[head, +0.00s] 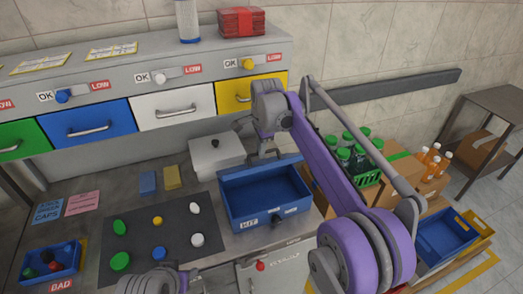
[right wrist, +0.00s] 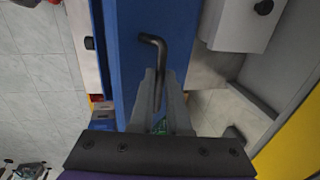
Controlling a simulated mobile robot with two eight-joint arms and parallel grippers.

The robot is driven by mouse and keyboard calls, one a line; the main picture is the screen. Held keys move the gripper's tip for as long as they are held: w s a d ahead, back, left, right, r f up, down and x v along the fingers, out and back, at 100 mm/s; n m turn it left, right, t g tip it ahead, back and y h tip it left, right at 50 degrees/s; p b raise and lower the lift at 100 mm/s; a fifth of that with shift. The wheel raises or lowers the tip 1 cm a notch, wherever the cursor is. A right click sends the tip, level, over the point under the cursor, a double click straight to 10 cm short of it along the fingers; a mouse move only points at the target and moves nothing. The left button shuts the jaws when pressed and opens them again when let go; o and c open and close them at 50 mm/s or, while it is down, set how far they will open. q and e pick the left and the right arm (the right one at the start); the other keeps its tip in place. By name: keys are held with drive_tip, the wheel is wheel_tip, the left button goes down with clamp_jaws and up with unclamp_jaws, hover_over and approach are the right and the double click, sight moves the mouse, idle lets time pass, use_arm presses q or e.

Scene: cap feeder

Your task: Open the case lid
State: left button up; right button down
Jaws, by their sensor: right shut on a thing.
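The blue case (head: 233,212) marked KIT sits on the bench front, its dark blue inside facing up in the head view. It has a dark latch or knob on its front. My right gripper (head: 267,152) is at the case's back edge. In the right wrist view my right gripper (right wrist: 160,78) is shut on a dark bent bar handle (right wrist: 151,39) over the blue case (right wrist: 125,60). I cannot tell the lid apart from the case walls. My left gripper is not in view; part of my left arm shows at the bottom.
A white box (head: 209,165) with a dark knob stands behind and left of the case. A dark mat (head: 137,222) with several caps lies left. A blue bin (head: 68,278) marked BAD is front left.

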drive_tip(key=shift+a+f, duration=0.1)
drive_tip(key=shift+f, duration=0.1)
drive_tip(key=c, duration=1.1)
unclamp_jaws()
drive_tip(key=shift+w, duration=0.1)
drive_tip(key=shift+c, duration=0.2)
drive_tip(key=shift+o, duration=1.3)
drive_tip(key=shift+w+f, duration=0.1)
drive_tip(key=shift+w, duration=0.1)
drive_tip(key=shift+s, duration=0.15)
drive_tip(key=shift+r, duration=0.2)
drive_tip(key=v, duration=1)
drive_tip(key=shift+r, duration=0.3)
